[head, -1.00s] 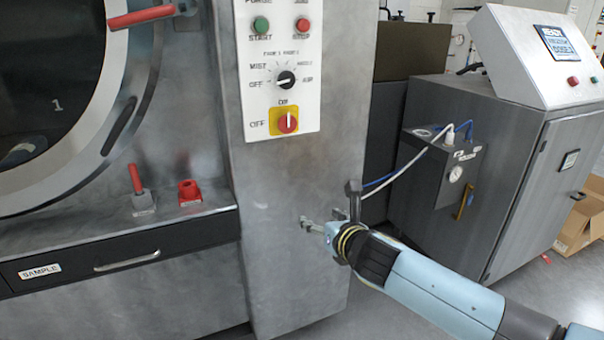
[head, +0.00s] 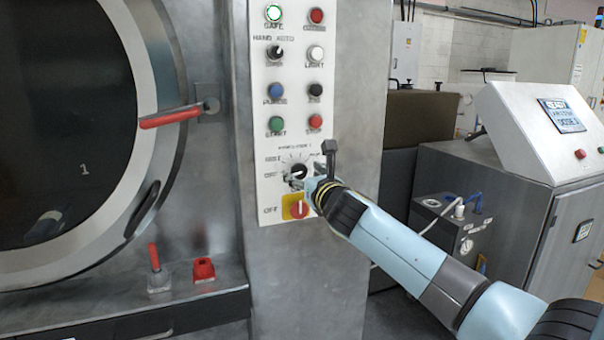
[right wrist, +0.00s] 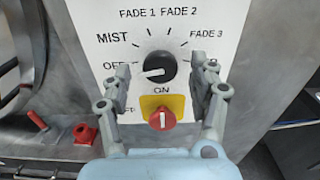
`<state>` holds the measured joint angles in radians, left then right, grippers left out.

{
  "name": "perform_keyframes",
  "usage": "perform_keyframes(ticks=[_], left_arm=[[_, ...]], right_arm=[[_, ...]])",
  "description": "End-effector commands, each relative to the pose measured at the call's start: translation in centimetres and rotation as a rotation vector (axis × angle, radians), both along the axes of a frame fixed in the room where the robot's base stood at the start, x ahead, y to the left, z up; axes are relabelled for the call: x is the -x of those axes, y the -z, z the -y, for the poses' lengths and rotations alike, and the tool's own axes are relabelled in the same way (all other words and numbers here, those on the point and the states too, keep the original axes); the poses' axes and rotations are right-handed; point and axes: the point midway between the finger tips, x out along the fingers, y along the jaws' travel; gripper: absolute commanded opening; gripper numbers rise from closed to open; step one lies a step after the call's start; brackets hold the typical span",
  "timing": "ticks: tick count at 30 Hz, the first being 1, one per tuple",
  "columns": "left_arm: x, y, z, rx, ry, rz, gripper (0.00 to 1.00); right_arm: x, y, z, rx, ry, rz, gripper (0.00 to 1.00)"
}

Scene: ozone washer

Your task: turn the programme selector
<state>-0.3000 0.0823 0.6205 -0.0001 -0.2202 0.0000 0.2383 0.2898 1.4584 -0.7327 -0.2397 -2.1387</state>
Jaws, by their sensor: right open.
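The programme selector is a round black knob (head: 297,171) on the white control panel (head: 264,150). In the right wrist view the knob (right wrist: 160,67) has a white mark pointing left, towards OFF. MIST, FADE 1, FADE 2 and FADE 3 are printed around it. My right gripper (head: 311,184) is at the panel, beside the knob in the head view. In the right wrist view its open fingers (right wrist: 160,78) stand left and right of the knob with gaps; I cannot tell how far short of the panel they stop. My left gripper is not in view.
A red switch on a yellow plate (head: 298,208) sits just below the knob, close under my fingers. Several buttons are above. A red-handled door lever (head: 170,117) is at the left. A grey cabinet (head: 500,190) stands at the right.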

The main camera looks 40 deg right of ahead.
Motion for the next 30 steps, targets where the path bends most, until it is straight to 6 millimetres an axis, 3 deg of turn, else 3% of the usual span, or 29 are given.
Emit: perform_keyframes(ticks=[5, 13, 25, 30], left_arm=[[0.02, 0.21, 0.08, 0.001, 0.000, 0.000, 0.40], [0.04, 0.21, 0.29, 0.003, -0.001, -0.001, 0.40], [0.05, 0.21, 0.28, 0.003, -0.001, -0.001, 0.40], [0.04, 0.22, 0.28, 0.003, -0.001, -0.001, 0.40]], right_arm=[[-1.36, 0.06, 0.34, 0.000, 0.001, -0.001, 0.60], [-1.50, 0.04, 0.36, 0.000, 0.000, -0.001, 0.60], [-1.47, 0.05, 0.35, 0.000, 0.000, -0.001, 0.09], [-1.47, 0.06, 0.35, -0.007, 0.000, 0.001, 0.08]])
